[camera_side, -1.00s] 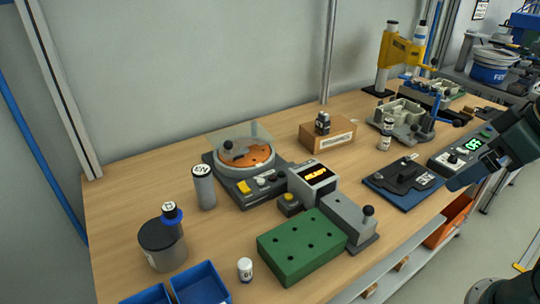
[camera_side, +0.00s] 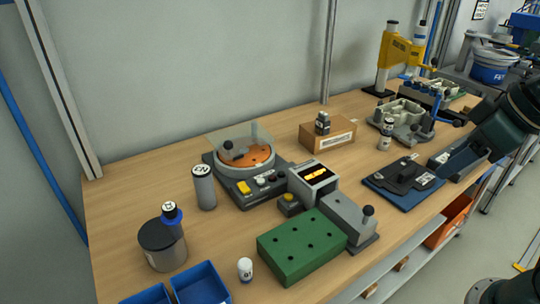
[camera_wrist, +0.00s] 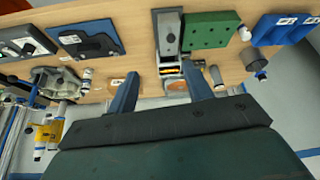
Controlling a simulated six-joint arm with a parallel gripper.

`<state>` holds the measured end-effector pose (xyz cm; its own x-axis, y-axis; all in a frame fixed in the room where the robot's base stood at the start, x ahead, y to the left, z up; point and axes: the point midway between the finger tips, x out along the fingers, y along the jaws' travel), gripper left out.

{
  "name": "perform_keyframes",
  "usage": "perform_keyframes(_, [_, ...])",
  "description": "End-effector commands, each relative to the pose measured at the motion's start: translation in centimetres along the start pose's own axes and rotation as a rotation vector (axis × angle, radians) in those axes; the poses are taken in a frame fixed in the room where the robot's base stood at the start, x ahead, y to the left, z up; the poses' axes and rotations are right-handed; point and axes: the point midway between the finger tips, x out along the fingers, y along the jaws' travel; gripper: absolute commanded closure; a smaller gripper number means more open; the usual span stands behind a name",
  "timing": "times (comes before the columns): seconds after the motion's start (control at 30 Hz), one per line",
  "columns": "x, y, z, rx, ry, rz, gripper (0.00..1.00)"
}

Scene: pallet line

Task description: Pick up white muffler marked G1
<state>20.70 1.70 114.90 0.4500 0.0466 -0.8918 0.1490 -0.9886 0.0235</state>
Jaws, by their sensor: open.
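A small white cylinder with a dark label (camera_side: 245,269) stands upright on the bench between the blue bins and the green block; in the wrist view it shows beside the green block (camera_wrist: 245,33). Another small pale cylinder with dark bands (camera_side: 385,135) stands farther back, beside a grey fixture. I cannot read G1 on either. My gripper (camera_wrist: 160,70) is open with nothing between its fingers.
The green block with holes (camera_side: 300,247) and blue bins (camera_side: 201,285) flank the near white cylinder. A tall grey cylinder (camera_side: 204,188), dark jar (camera_side: 163,248), turntable unit (camera_side: 241,182) and cardboard box (camera_side: 328,134) stand behind. Bare wood lies around the grey cylinder.

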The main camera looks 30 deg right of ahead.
Motion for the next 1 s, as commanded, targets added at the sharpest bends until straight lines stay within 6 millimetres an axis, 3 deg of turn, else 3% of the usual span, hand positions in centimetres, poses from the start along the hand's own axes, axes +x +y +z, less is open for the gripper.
perform_keyframes(0.5, [5.8, -6.6, -8.4, -0.464, -0.054, -0.185, 0.49])
perform_keyframes(0.8, [10.6, -12.1, -11.6, -0.722, -0.065, -0.308, 0.49])
perform_keyframes(1.0, [14.2, -16.3, -12.6, -0.886, -0.067, -0.396, 0.49])
